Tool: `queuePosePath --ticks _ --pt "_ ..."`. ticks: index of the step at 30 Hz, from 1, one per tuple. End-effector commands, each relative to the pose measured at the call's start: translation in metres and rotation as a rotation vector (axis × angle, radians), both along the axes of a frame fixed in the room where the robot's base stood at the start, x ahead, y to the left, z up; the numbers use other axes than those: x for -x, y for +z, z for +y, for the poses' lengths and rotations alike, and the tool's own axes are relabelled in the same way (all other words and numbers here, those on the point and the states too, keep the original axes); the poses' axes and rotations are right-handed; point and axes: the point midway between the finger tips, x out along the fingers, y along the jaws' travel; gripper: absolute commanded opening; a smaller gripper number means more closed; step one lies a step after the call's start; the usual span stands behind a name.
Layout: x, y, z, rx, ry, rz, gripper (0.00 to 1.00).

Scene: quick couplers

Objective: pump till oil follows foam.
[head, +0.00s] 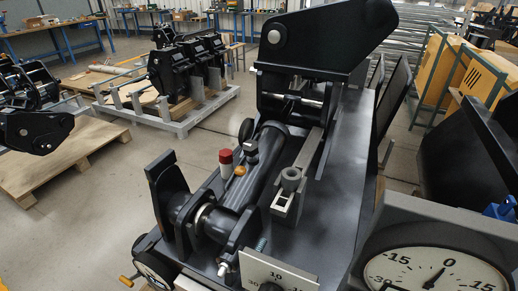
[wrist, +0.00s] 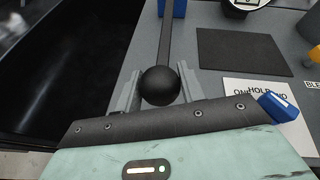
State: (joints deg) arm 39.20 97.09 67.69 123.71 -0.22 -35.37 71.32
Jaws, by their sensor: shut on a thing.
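In the wrist view, my gripper (wrist: 158,92) is shut on the black ball knob (wrist: 160,86) at the near end of a lever. The lever's dark bar (wrist: 166,42) runs away from the knob to a blue block (wrist: 172,8). A grey finger stands on each side of the knob. The head view does not show my gripper. There, a black cylinder (head: 258,178) lies on the quick coupler (head: 335,190), with a red-capped fitting (head: 226,159) and a small amber part (head: 239,171) beside it. Neither oil nor foam can be made out.
A round dial (head: 435,274) stands at the front right. The wrist view shows a dark mat (wrist: 240,52), a partly hidden printed label (wrist: 258,105) and a blue part (wrist: 279,107) close to my gripper's right. A pallet (head: 70,165) stands on the floor at the left.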

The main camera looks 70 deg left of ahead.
Motion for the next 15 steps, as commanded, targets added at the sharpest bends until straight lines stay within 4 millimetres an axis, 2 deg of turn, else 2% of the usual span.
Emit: queuePosePath --ticks 4,5,7,15 --pt "-0.0013 0.0028 0.0003 -0.002 -0.001 -0.006 0.16" --pt "-0.0014 0.003 0.0003 -0.002 -0.001 -0.006 0.48" --pt "-0.0012 0.0028 0.0004 -0.002 0.0 -0.006 0.67" --pt "-0.0005 0.002 0.0003 -0.001 0.0 -0.004 0.69"
